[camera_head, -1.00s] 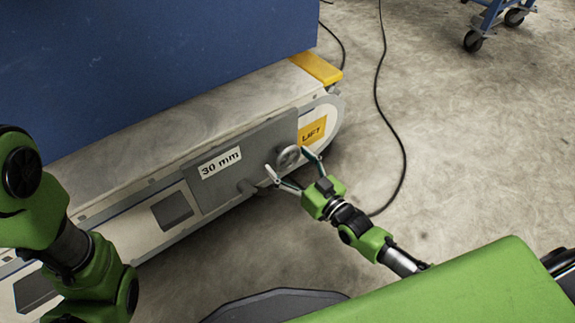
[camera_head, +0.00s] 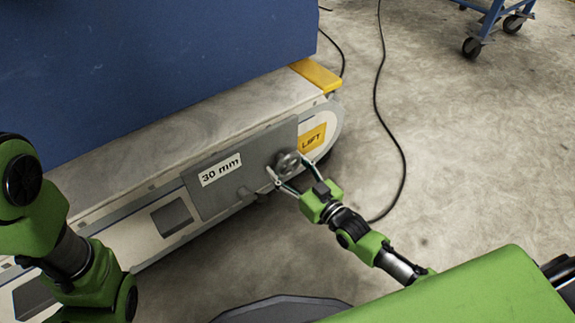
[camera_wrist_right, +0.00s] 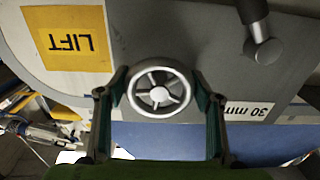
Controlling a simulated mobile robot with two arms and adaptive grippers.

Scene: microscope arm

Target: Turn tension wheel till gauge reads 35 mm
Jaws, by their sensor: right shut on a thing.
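The tension wheel (camera_head: 288,163) is a small grey spoked handwheel on the grey side plate of the machine. In the right wrist view the wheel (camera_wrist_right: 159,91) sits between the two fingers, one on each side of its rim. My right gripper (camera_head: 290,172) is shut on the wheel. The gauge label (camera_head: 220,170) reads 30 mm, left of the wheel, and it shows upside down in the right wrist view (camera_wrist_right: 250,111). My left arm shows at the left edge, but its gripper is out of view.
A yellow LIFT sign (camera_head: 312,138) is right of the wheel. A grey lever with a round knob (camera_wrist_right: 266,50) sticks out near the wheel. A black cable (camera_head: 388,125) lies on the floor at the right. A blue wheeled cart (camera_head: 492,22) stands at the far right.

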